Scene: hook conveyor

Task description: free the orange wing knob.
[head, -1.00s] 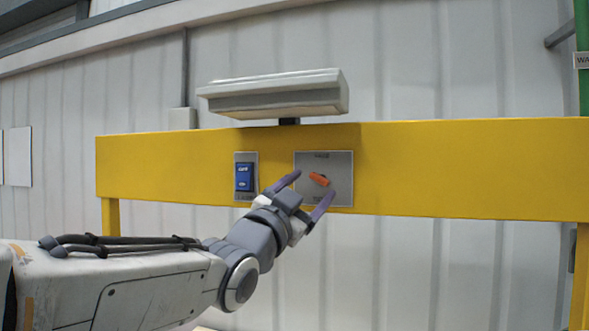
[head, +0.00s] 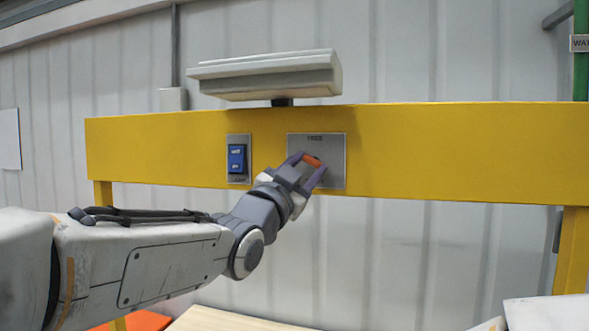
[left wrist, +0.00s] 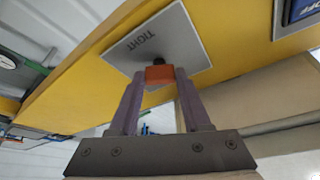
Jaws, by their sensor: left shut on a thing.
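The orange wing knob (head: 312,160) sits on a grey metal plate (head: 333,150) fixed to the yellow beam. In the head view the plate has a word at its top, too small to read surely. My left gripper (head: 307,168) is at the plate with its purple fingers shut on the knob, one on each side. In the left wrist view the knob (left wrist: 160,74) is between the fingertips, on a dark shaft, and the plate (left wrist: 125,48) reads "TIGHT". My right gripper is not in view.
A blue rocker switch (head: 237,158) on its own small plate is left of the knob plate. A pale lamp-like box (head: 265,75) stands above the yellow beam (head: 450,150). A wooden surface (head: 225,320) shows low in front.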

